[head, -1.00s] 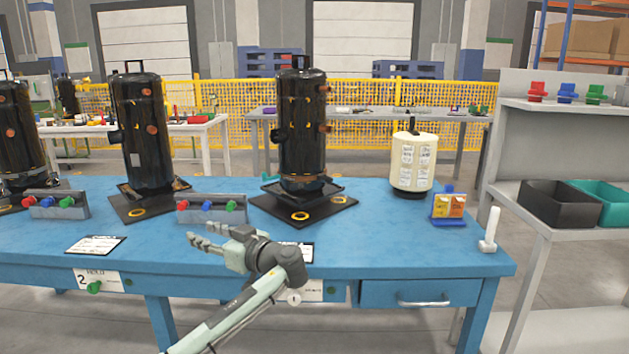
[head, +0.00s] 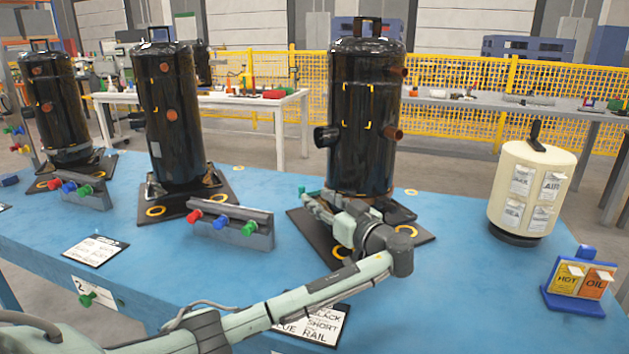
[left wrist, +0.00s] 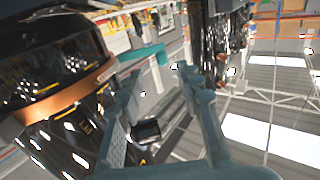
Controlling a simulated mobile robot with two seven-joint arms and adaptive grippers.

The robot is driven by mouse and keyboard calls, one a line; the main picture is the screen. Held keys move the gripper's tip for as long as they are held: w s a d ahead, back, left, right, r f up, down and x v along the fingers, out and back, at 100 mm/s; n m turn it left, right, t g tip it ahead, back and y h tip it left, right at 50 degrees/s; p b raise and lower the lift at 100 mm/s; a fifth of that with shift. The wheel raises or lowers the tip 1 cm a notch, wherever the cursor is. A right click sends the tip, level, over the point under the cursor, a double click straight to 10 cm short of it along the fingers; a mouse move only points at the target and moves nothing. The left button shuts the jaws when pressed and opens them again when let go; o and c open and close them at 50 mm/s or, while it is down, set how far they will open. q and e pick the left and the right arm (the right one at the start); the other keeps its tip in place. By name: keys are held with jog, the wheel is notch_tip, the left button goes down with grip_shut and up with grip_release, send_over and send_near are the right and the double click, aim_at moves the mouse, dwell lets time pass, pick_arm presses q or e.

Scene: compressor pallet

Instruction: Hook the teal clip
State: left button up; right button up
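A small teal piece, which looks like the teal clip (head: 304,193), shows at the left foot of the near black compressor (head: 365,110), beside my left fingertips. In the left wrist view a teal bar (left wrist: 142,53) shows beyond the fingertips, probably the same piece. My left gripper (head: 316,207) is low in front of the compressor's base and points left. In the left wrist view its two fingers (left wrist: 152,82) are apart with nothing held between them. Whether the gripper touches the clip or the compressor cannot be told. My right gripper is not in view.
A grey rail with red, blue and green knobs (head: 232,222) stands left of the gripper. Two more black compressors (head: 170,115) stand farther left. A cream tank (head: 532,190) and a HOT/OIL card stand (head: 578,285) are at right. Blue tabletop (head: 450,275) is clear between.

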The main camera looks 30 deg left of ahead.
aim_at(303, 189)
pick_arm(q)
jog(key=x, duration=0.3)
jog(key=p+x, duration=0.1)
jog(key=x, duration=0.3)
jog(key=shift+s+a+r, duration=0.1)
jog(key=shift+s+a, duration=0.05)
jog(key=shift+a, duration=0.15)
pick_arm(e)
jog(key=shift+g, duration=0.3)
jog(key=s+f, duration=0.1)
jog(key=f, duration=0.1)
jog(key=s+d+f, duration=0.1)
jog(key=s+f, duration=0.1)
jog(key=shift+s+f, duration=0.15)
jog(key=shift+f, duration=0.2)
pick_arm(q)
grip_shut()
